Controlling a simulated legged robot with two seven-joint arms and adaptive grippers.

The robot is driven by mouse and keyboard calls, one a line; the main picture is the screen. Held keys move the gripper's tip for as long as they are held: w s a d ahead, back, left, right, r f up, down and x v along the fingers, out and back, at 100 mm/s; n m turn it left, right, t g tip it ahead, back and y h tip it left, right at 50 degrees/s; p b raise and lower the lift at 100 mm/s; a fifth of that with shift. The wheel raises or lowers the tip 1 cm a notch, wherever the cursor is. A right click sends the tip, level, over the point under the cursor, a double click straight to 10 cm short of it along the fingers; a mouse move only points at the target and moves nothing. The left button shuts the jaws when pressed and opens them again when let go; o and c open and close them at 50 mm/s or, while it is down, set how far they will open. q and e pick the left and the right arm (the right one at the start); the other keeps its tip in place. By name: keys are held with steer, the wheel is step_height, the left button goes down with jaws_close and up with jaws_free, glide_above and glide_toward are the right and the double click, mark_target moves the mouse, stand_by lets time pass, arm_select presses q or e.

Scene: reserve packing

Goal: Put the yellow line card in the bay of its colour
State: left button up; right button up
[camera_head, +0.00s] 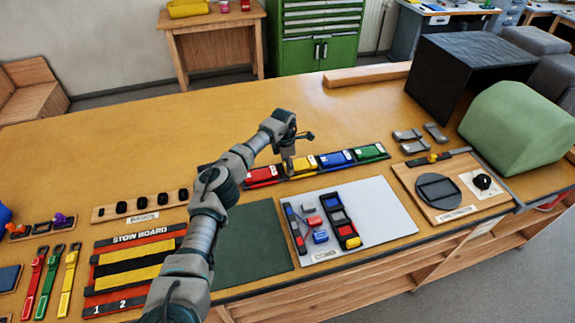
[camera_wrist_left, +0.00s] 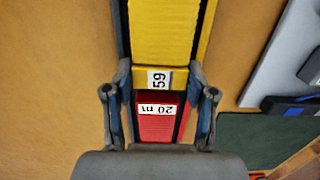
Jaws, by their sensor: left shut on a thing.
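My left gripper (camera_head: 287,165) comes down at the left end of the yellow section of the long black rack. In the head view the yellow part (camera_head: 303,164) lies in line with the rack. I cannot tell whether the card is fully seated. My right gripper is not in view.
A red piece (camera_wrist_left: 158,122) tagged 20 m lies beside the yellow one; it also shows in the head view (camera_head: 261,175). Blue (camera_head: 335,158) and green (camera_head: 369,152) pieces follow to the right. A pale sheet (camera_head: 385,205) with small parts and a dark green mat (camera_head: 250,245) lie nearer.

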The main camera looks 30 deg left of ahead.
arm_select(q)
steer(key=shift+f, duration=0.3)
steer(key=o, duration=0.9)
